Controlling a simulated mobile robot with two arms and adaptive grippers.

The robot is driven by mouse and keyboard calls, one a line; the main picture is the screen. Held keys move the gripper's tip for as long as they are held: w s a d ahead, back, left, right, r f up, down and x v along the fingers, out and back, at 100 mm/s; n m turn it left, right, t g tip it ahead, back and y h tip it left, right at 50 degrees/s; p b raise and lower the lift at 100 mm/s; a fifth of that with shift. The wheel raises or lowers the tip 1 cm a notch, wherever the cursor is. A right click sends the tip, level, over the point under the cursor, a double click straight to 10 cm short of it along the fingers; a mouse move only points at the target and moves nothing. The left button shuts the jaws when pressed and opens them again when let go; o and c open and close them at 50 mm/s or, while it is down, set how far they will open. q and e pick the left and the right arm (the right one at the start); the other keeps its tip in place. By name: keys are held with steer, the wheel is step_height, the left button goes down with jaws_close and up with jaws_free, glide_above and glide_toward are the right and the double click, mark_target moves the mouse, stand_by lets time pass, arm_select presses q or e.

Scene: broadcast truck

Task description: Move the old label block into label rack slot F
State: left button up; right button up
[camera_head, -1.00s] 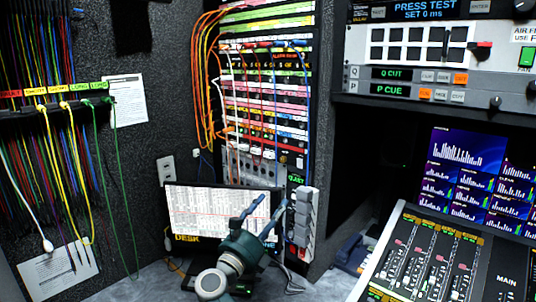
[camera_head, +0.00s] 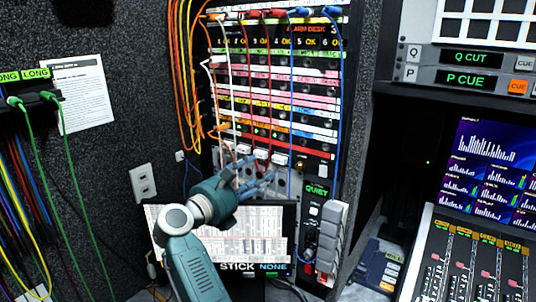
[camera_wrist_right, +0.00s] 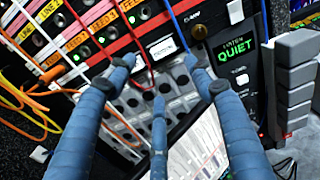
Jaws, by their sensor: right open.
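My right gripper (camera_head: 256,184) reaches up in front of the grey panel at the bottom of the equipment rack, just above the monitor. In the right wrist view its three blue fingers (camera_wrist_right: 158,76) are spread open with nothing held. White blocks sit along the top of the grey panel (camera_wrist_right: 135,102); one with dark lettering (camera_wrist_right: 163,47) lies beyond the fingertips, and others show in the head view (camera_head: 280,159). I cannot read which block is the old label or which slot is F. The fingers partly hide the panel. My left gripper is out of view.
A monitor (camera_head: 273,218) stands below the gripper. Red, white and blue patch cables (camera_head: 292,80) hang before the rack. A unit marked QUIET (camera_head: 317,190) and a stack of grey blocks (camera_head: 331,240) stand to the right. A mixing desk (camera_head: 470,262) is further right.

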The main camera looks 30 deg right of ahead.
mark_target(278, 161)
steer(key=x, duration=0.4)
steer(key=s+x, duration=0.1)
steer(key=x, duration=0.2)
steer(key=shift+d+r, duration=0.15)
steer(key=shift+d, duration=0.1)
steer(key=shift+w+d, duration=0.3)
steer(key=shift+d, duration=0.1)
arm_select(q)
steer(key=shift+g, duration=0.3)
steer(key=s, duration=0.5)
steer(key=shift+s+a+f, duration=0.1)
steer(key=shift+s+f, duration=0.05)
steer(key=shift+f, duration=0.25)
arm_select(e)
steer(key=shift+d+r, duration=0.15)
steer(key=shift+d, duration=0.1)
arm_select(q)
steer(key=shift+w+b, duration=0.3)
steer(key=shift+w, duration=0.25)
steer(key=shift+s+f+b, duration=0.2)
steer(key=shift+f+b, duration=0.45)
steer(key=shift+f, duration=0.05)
